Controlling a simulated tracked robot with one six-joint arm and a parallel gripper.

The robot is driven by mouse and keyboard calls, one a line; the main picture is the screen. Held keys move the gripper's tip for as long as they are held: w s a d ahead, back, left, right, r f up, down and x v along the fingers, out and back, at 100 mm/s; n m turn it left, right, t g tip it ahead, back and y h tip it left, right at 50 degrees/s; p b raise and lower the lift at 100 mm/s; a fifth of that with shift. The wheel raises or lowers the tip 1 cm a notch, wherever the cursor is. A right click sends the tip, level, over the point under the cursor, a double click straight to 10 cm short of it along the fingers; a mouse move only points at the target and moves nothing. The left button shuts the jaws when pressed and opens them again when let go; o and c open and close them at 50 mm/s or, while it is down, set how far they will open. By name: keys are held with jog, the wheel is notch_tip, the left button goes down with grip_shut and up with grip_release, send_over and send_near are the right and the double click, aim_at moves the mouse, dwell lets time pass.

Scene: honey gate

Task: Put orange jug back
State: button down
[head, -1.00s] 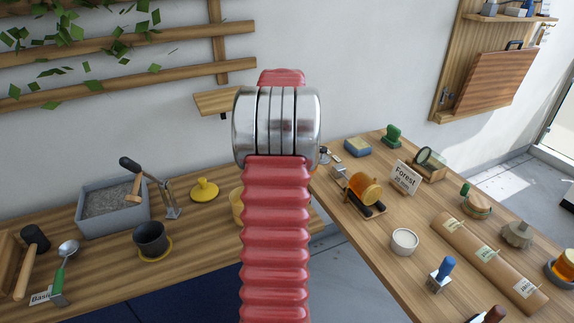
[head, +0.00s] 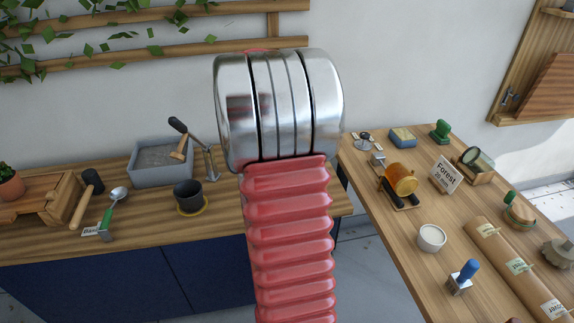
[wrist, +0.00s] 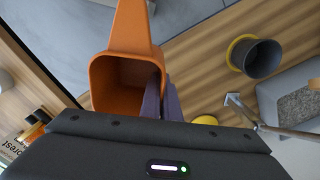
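An orange jug (wrist: 122,75) is in the wrist view, its open mouth facing the camera. My gripper (wrist: 160,97) has its purple-grey fingers at the jug's right wall, one apparently inside and one outside, so it looks shut on that wall. The jug appears above the wooden bench top; I cannot tell how high. In the head view, my red arm and its metal joint hide the gripper and the jug.
A dark cup on a yellow coaster (head: 188,195) and a grey basin (head: 160,165) stand on the left bench. A gap separates the two tops.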

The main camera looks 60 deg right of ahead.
jog(key=w+a+n, duration=0.5)
jog(key=w+a, duration=0.2)
jog(key=a, duration=0.5)
jog(key=w+a+f+n, duration=0.1)
jog(key=w+a+n, duration=0.5)
jog(key=a, duration=0.6)
jog(key=w+a+n, duration=0.5)
jog(key=w+a, duration=0.4)
jog(key=a, duration=0.3)
jog(key=shift+a+f, duration=0.2)
jog(key=shift+f, duration=0.05)
